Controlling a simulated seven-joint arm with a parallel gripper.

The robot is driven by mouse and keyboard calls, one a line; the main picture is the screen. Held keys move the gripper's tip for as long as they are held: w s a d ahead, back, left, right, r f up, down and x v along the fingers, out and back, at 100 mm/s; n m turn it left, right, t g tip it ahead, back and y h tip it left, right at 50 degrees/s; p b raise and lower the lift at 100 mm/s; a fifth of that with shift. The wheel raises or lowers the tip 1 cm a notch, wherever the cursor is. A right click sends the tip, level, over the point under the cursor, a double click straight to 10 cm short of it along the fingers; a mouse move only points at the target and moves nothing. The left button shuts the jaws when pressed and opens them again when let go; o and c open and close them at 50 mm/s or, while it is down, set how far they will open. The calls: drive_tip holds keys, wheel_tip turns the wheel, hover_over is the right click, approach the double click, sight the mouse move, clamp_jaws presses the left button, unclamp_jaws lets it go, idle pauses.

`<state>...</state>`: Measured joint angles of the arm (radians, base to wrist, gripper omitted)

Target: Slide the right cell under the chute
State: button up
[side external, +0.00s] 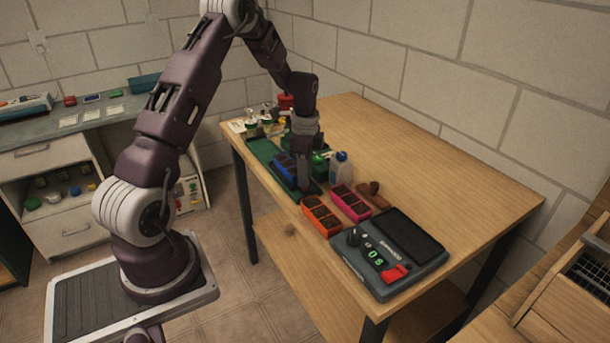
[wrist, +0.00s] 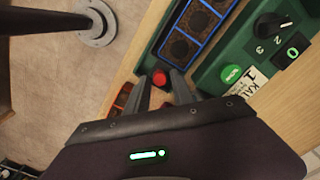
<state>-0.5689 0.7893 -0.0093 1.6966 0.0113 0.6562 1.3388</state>
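A blue-rimmed strip of cells with dark filling lies in a long green tray (side external: 258,147); the strip (side external: 284,168) is partly hidden by my arm in the side view. In the wrist view the blue strip (wrist: 187,38) shows several cells in a row. A round red knob (wrist: 160,78) sits at the tray's near end, just beyond my fingertips. My gripper (wrist: 158,80) points down at that end, its two fingers apart with nothing visibly held between them. In the side view my gripper (side external: 304,188) is low over the tray's near end. I cannot make out the chute clearly.
A green unit with a dial (wrist: 268,25) and a display stands beside the tray. An orange cell strip (side external: 320,215), a magenta one (side external: 350,203), a bottle (side external: 340,167) and a dark grey device (side external: 390,252) are close by. The table's right part is clear.

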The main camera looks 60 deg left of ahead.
drive_tip(key=shift+f, duration=0.4)
drive_tip(key=shift+c, duration=0.4)
clamp_jaws()
drive_tip(key=shift+r, duration=0.1)
idle(0.7)
